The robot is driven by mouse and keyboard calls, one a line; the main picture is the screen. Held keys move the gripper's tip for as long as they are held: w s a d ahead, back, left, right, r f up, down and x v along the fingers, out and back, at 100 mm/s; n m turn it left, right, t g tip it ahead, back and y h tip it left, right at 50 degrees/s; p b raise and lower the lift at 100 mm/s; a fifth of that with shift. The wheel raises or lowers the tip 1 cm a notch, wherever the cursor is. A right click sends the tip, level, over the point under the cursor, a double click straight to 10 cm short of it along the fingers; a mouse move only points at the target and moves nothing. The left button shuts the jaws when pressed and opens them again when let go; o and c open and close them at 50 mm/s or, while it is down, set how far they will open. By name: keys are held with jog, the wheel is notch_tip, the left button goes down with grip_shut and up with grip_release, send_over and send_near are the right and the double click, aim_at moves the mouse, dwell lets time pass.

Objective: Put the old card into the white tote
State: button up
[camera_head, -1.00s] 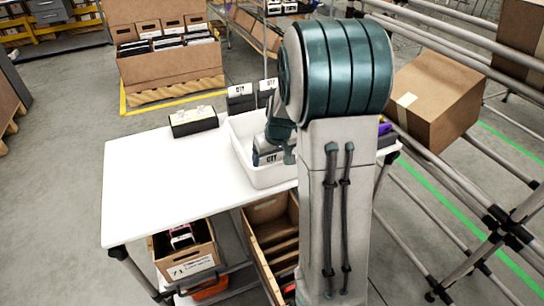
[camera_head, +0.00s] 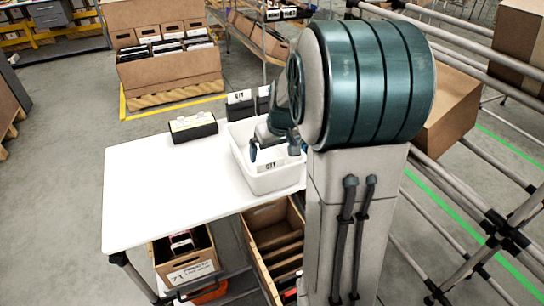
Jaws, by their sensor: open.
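The white tote (camera_head: 274,182) stands on the white table, partly covered by my arm. A card marked QTY (camera_head: 270,166) shows inside the tote, below my gripper; I cannot tell whether it is the old card. My gripper (camera_head: 274,152) is over the tote's opening with its fingers apart, and nothing shows held between them. The card appears to be clear of the fingers.
Dark holders with QTY cards (camera_head: 239,97) stand behind the tote. A black box (camera_head: 193,127) sits on the table's back edge. The table's left half (camera_head: 160,185) is clear. A metal rack with a tilted carton (camera_head: 450,112) is at the right.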

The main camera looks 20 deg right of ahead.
jog(key=v, duration=0.5)
jog(key=s+a+g, duration=0.1)
jog(key=s+a, duration=0.4)
jog(key=s, duration=0.4)
jog(key=s+a+f, duration=0.1)
jog(key=s+a, duration=0.5)
jog(key=s, duration=0.4)
jog(key=shift+s+a+f+g, duration=0.2)
jog(key=shift+a+g, duration=0.05)
jog(key=shift+g, duration=0.15)
